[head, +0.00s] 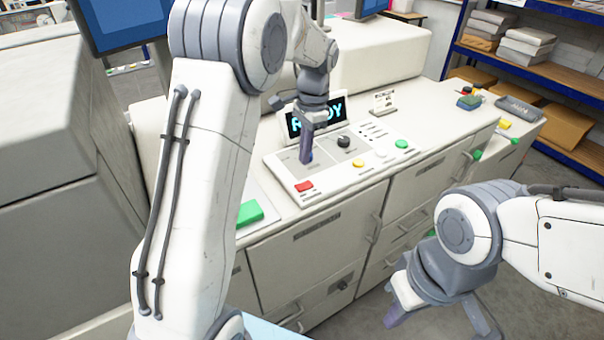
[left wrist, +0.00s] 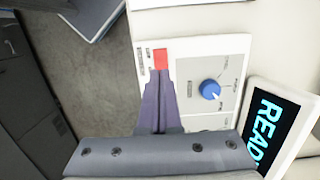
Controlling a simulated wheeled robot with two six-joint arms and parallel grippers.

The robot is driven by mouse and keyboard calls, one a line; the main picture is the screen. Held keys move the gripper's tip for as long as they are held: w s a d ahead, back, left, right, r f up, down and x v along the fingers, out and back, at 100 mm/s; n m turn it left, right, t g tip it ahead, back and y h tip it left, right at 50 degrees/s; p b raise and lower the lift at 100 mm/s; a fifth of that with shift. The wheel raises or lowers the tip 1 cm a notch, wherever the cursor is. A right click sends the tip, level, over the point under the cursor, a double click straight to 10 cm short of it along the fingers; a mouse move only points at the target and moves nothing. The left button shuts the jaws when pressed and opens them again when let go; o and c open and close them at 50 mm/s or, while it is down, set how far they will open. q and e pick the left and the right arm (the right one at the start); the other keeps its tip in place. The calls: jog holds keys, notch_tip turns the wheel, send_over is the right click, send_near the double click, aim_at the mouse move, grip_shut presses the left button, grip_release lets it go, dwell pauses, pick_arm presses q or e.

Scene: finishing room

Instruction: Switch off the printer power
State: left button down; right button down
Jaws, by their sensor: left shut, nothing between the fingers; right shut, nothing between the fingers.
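The printer's control panel (head: 330,158) lies on the long white cabinet, with a lit display reading READY (head: 316,118) behind it. A red button (head: 304,186) is at the panel's near left corner. My left gripper (head: 306,160) points down over the panel's left part, shut and empty. In the left wrist view its fingertips (left wrist: 158,76) overlap the red button's (left wrist: 161,58) lower edge; I cannot tell whether they touch. A blue knob (left wrist: 210,89) sits beside the fingers, mostly hidden in the head view. My right gripper (head: 393,318) is shut and empty, low in front of the cabinet.
A green block (head: 249,213) lies to the left. Shelves with paper stacks (head: 528,41) are at back right.

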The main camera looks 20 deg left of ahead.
aim_at(301, 186)
pick_arm(q)
jog(key=f, duration=0.2)
jog(key=f+p, duration=0.1)
jog(key=f, duration=0.2)
jog(key=f+p, duration=0.1)
jog(key=f, duration=0.1)
jog(key=shift+s+a+f, duration=0.15)
jog(key=shift+s+a, duration=0.1)
jog(key=shift+s, duration=0.15)
